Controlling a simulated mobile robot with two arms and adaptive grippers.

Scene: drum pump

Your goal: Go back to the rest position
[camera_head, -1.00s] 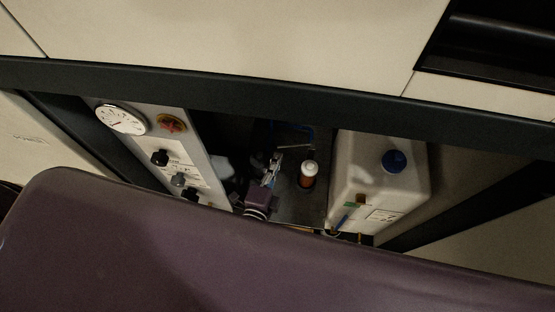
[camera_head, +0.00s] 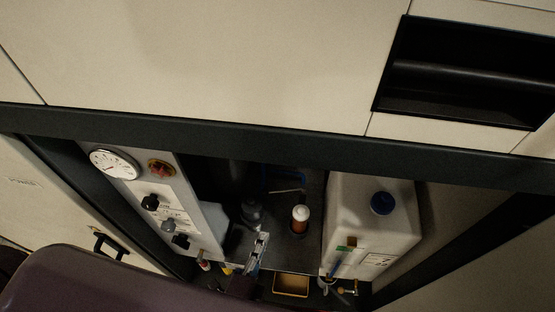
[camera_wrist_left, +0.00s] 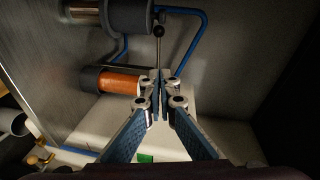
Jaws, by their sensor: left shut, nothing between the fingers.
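My left gripper (camera_head: 262,243) is in the open compartment, left of and nearer the front than a small orange bottle with a white cap (camera_head: 300,221). Its fingers are together and hold nothing. In the left wrist view the closed fingertips (camera_wrist_left: 160,92) point at a metal rod with a dark ball and a blue bent tube (camera_wrist_left: 203,42). My right gripper is not in view.
A white canister with a blue cap (camera_head: 372,228) stands at the right. A panel with a round gauge (camera_head: 114,163), a red-yellow knob (camera_head: 161,168) and black knobs is at the left. A yellowish tray (camera_head: 291,285) lies at the front. A dark beam (camera_head: 250,140) crosses above.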

